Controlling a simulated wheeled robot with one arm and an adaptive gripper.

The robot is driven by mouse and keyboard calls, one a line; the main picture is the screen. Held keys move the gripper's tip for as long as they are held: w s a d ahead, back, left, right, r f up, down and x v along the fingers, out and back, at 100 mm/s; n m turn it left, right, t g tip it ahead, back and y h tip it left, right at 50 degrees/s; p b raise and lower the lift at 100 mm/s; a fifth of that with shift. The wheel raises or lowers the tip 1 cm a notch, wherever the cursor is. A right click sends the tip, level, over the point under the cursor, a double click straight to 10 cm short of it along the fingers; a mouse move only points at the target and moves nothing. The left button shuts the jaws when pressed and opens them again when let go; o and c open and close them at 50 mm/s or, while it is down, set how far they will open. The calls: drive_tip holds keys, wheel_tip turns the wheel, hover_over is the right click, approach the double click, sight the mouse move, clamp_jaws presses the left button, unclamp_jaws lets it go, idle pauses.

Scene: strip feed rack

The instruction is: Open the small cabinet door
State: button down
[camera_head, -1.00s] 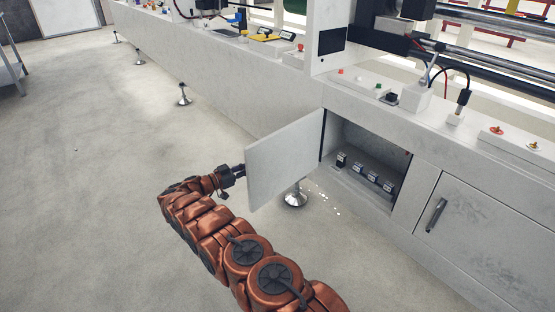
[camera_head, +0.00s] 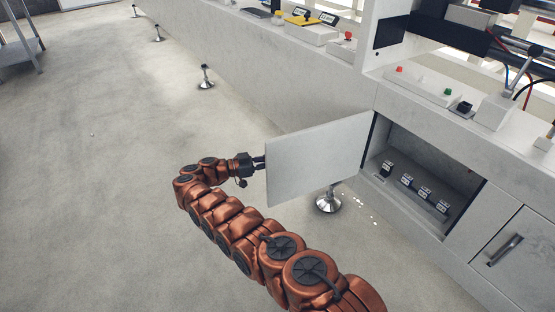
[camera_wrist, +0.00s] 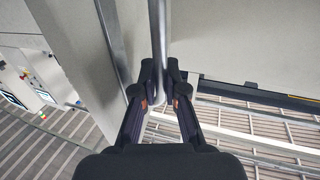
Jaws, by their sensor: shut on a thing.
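The small cabinet door (camera_head: 318,160) stands swung wide open from the white machine, hinged at its right edge beside the opening. Inside the open cabinet (camera_head: 452,172), several small dark switch-like parts sit in a row. My gripper (camera_head: 258,164) is at the door's far left side, behind the panel, and its fingertips are partly hidden there. In the wrist view, my gripper (camera_wrist: 159,78) is shut on a metal bar, the door's handle (camera_wrist: 158,35), with one finger on each side. The door panel fills much of the upper part of that view.
A second cabinet door (camera_head: 520,255) with a dark handle is closed at the right. Machine feet (camera_head: 328,203) stand on the floor, one just behind the open door. The grey floor (camera_head: 90,200) at the left is clear.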

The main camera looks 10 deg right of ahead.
drive_tip(key=shift+d, duration=0.1)
drive_tip(key=c, duration=1.5)
unclamp_jaws()
drive_tip(key=shift+r, duration=0.2)
